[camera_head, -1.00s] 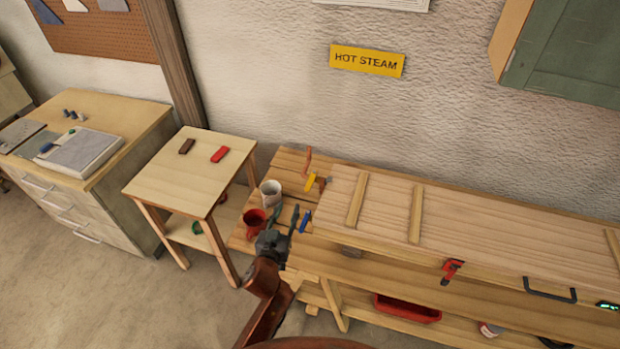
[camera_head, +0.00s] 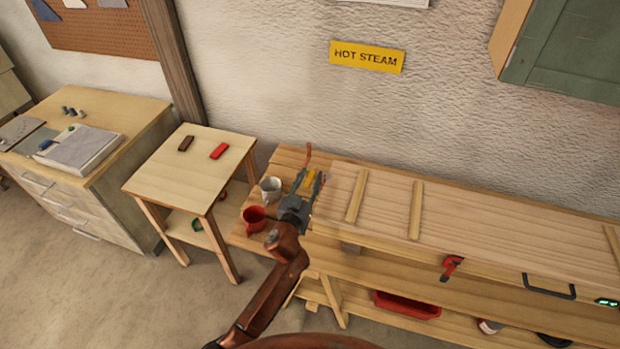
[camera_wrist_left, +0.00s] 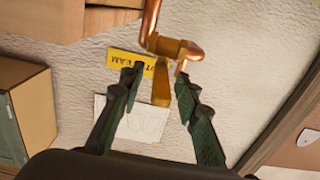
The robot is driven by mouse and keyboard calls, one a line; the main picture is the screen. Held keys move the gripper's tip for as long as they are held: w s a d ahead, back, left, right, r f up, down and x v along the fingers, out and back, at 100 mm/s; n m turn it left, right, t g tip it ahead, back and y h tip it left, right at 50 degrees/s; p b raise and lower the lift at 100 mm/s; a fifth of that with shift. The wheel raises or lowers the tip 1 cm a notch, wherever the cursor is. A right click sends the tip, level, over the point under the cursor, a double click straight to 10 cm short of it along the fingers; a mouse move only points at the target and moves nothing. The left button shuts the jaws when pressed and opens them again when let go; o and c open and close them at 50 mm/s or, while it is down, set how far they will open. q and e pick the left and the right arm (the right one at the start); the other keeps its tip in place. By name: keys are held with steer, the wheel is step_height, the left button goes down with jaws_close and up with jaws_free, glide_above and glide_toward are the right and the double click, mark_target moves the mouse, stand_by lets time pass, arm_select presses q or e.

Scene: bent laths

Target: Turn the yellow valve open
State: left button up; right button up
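The yellow valve (camera_head: 309,180) sits at the back of the bench, by an upright copper pipe (camera_head: 308,152). In the left wrist view its flat yellow handle (camera_wrist_left: 162,84) hangs from a brass body (camera_wrist_left: 172,47) on the copper pipe (camera_wrist_left: 151,18). My left gripper (camera_head: 314,178) is at the valve and partly covers it in the head view. In the left wrist view the dark fingers of this gripper (camera_wrist_left: 158,79) are apart, with the handle between them and a gap visible on each side. My right gripper is not in view.
A white mug (camera_head: 270,188) and a red mug (camera_head: 254,217) stand left of my left gripper. A raised wooden panel (camera_head: 460,222) with cross battens lies to the right. A yellow HOT STEAM sign (camera_head: 366,57) is on the wall. A small table (camera_head: 188,165) stands left.

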arm_select(q)
steer(key=shift+c, duration=0.2)
jaws_close()
stand_by(0.5)
